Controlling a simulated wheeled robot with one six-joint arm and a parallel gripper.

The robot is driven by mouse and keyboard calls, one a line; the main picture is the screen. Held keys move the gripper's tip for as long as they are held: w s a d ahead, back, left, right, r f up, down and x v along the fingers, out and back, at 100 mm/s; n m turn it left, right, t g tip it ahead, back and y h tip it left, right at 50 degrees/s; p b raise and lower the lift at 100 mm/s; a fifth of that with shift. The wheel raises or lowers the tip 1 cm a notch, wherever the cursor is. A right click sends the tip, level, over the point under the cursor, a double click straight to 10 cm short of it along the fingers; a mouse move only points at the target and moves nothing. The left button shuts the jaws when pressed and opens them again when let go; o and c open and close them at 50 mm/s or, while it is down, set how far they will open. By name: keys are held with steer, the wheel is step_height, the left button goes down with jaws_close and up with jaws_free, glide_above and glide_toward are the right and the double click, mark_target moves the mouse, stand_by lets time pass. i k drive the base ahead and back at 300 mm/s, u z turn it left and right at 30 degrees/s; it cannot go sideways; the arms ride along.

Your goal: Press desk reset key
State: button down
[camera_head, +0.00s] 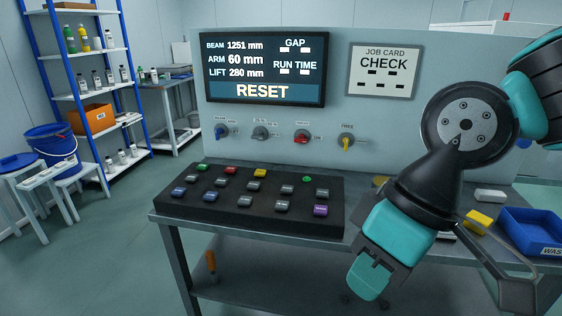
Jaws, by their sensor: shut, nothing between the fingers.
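A black key console (228,216) lies on the desk, with several small keys in rows. The keys include a red key (226,170), a yellow key (260,173), a purple key (320,210), a green key (201,167), and blue and grey ones. Their labels are too small to read, so I cannot tell which is the reset key. My gripper (367,278), with teal fingers, is shut and empty. In the picture it is right of and below the console, apart from the keys.
A screen (264,67) reads "RESET". Below it, several coloured knobs (302,137) line the panel. A job card (383,72) reads "CHECK". A yellow block (479,221) and a blue bin (530,232) are at right. Space above the console is clear.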

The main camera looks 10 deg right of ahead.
mark_target(259, 173)
steer(key=z, duration=0.15)
steer(key=i, duration=1.1)
steer(key=u, duration=0.1)
